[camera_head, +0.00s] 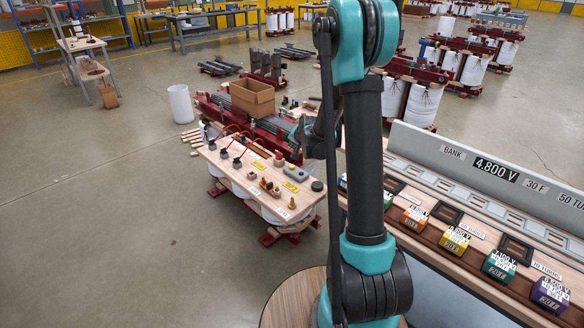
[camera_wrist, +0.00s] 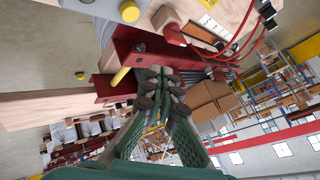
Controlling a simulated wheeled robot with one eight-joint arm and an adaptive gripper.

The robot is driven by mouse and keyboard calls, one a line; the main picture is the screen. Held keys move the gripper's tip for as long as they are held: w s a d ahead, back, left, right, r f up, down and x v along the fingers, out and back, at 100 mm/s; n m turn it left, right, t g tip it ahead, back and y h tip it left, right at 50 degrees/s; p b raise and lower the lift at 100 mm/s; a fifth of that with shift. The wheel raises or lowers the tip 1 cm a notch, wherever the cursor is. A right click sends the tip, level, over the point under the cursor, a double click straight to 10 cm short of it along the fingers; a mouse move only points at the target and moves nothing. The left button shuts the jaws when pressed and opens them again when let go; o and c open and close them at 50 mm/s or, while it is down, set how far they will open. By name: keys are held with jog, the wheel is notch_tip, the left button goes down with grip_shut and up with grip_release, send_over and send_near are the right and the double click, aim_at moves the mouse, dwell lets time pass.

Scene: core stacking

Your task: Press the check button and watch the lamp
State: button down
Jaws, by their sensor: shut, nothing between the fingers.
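A wooden board (camera_head: 238,178) carries several terminals, yellow labels, a red knob (camera_head: 279,158), a small grey box (camera_head: 295,173) and a round black knob (camera_head: 317,186). I cannot tell for sure which part is the check button or the lamp; no lamp is clearly lit. My gripper (camera_wrist: 158,82) is shut and empty in the wrist view, in front of a red metal bracket (camera_wrist: 122,55). In the head view my gripper (camera_head: 303,134) is partly hidden by my arm, near the board's far right edge. Whether it touches anything is unclear.
Red cables (camera_head: 238,138) loop over the board's left end. A cardboard box (camera_head: 252,98) stands behind on a red frame. To the right, a long bench holds coloured blocks (camera_head: 455,240) and a "4,800 V" panel (camera_head: 494,168). The floor at left is open around a white bin (camera_head: 181,104).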

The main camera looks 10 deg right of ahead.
aim_at(293, 167)
jog(key=shift+f, duration=3.5)
jog(key=shift+f, duration=0.1)
jog(key=shift+f, duration=0.3)
jog(key=shift+f, duration=0.5)
jog(key=shift+r, duration=0.9)
jog(key=shift+r, duration=2.55)
